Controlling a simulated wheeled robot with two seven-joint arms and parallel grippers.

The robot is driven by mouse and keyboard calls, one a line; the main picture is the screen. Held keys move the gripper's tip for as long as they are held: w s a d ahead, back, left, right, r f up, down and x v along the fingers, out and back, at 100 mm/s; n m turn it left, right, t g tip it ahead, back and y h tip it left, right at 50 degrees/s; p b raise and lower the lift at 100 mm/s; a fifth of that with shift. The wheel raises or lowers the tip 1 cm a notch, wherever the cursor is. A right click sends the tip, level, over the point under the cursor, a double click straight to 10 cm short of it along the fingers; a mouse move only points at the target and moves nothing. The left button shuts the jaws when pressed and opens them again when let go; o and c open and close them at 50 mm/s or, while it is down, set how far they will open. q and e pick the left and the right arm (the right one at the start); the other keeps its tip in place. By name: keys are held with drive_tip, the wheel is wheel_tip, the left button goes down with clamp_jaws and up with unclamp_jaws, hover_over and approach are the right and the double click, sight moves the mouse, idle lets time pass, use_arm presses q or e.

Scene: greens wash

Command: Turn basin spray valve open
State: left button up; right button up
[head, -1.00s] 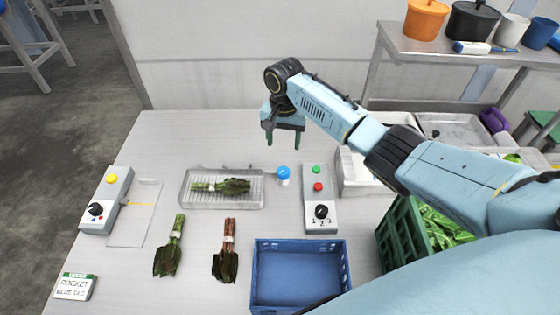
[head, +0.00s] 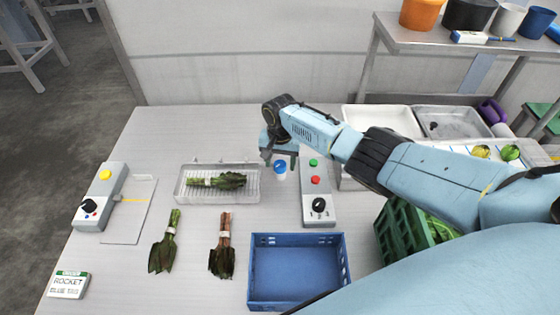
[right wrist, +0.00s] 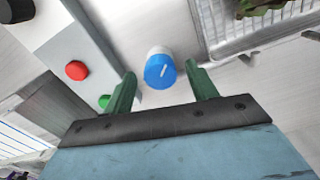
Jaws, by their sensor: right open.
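The spray valve is a blue knob with a white pointer mark on a white base; in the head view the valve (head: 280,168) stands just right of the wash basin (head: 245,197). In the right wrist view the valve (right wrist: 160,71) lies between and beyond the fingertips. A leafy bundle (head: 217,180) lies in the basin. My right gripper (head: 279,165) is open with its green fingers pointing down over the valve; it also shows in the right wrist view (right wrist: 161,85). I cannot tell whether a finger touches the knob. My left gripper is not in view.
A control box (head: 317,195) with green and red buttons and a black dial stands close right of the valve. A blue crate (head: 298,300), a green crate (head: 390,233) and two leafy bunches (head: 165,245) are nearer. A second box (head: 98,200) stands left.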

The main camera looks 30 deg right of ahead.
drive_tip(key=c, duration=1)
drive_tip(key=n, duration=0.4)
drive_tip(key=shift+n+p, duration=0.3)
drive_tip(key=n, duration=0.9)
drive_tip(key=shift+n, duration=2.2)
